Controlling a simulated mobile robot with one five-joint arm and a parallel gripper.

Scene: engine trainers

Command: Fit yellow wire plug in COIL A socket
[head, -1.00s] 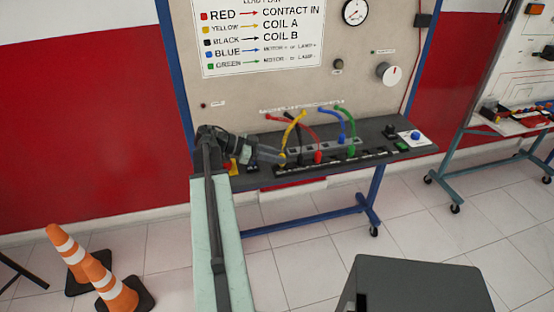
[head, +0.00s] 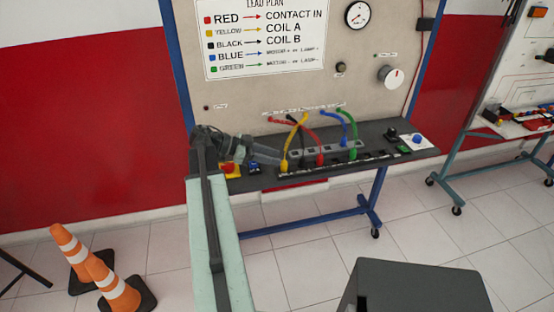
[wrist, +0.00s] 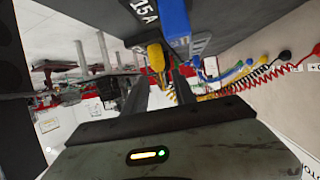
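The yellow plug (head: 284,166) stands upright at the left end of the socket row on the bench, its yellow wire arching up to the panel. In the wrist view the plug (wrist: 156,57) shows beyond and between my two fingers. My gripper (head: 276,156) reaches in from the left, just short of the plug. My gripper's fingers (wrist: 160,82) are apart with nothing clamped between them. The socket's label and the plug's lower end are too small to read or judge, so I cannot tell how deep it sits.
Red (head: 320,160), blue (head: 343,142) and green (head: 352,153) plugs stand to the right, with a black lead crossing. A red button on a yellow base (head: 229,168) lies under my arm. A lead plan (head: 265,40) hangs above. Traffic cones (head: 115,290) stand on the floor left.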

